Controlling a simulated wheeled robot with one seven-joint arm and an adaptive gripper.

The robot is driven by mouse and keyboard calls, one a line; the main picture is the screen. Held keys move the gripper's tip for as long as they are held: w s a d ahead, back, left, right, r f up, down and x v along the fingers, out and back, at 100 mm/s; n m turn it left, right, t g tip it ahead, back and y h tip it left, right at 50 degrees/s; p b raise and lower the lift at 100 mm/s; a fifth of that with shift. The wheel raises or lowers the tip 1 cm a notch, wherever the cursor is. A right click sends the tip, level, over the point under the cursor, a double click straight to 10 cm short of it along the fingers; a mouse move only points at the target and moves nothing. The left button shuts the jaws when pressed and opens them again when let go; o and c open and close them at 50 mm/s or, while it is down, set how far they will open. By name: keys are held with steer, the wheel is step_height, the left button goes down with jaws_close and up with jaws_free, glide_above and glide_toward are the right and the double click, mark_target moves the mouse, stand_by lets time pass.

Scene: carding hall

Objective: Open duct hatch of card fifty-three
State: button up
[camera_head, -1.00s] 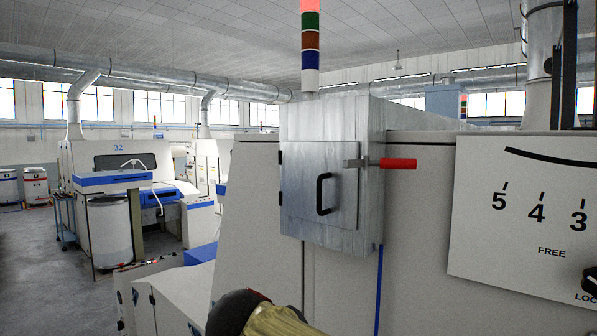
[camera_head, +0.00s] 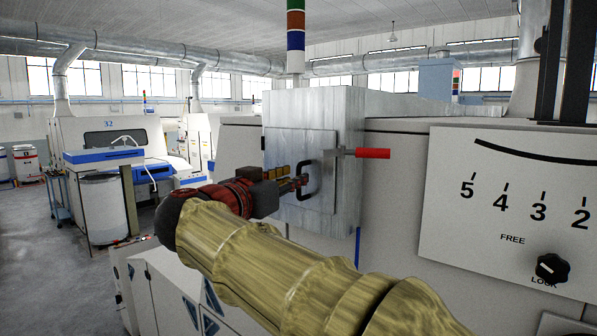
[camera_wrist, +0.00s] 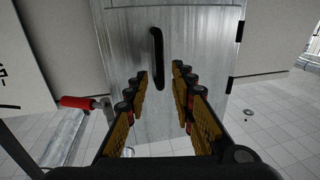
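The duct hatch (camera_head: 285,150) is a grey metal door on a galvanised box and looks shut. Its black bar handle (camera_head: 306,182) also shows in the wrist view (camera_wrist: 157,50). A latch lever with a red grip (camera_head: 372,153) lies level at the hatch's right edge, its metal end overlapping that edge; the red grip is at left in the wrist view (camera_wrist: 76,102). My gripper (camera_head: 298,183) is at the handle. In the wrist view my gripper (camera_wrist: 161,74) is open, with the handle's lower end lined up between the fingertips. I cannot tell if they touch it.
A white panel (camera_head: 470,235) with a scale, the words FREE and LOCK and a black knob (camera_head: 552,268) stands at right. A blue, brown and green light column (camera_head: 296,40) rises behind the box. Machine 32 (camera_head: 105,140) and open floor lie at left.

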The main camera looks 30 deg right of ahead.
steer(key=shift+p+x, duration=0.5)
steer(key=shift+x, duration=1.35)
steer(key=shift+c, duration=0.4)
jaws_close()
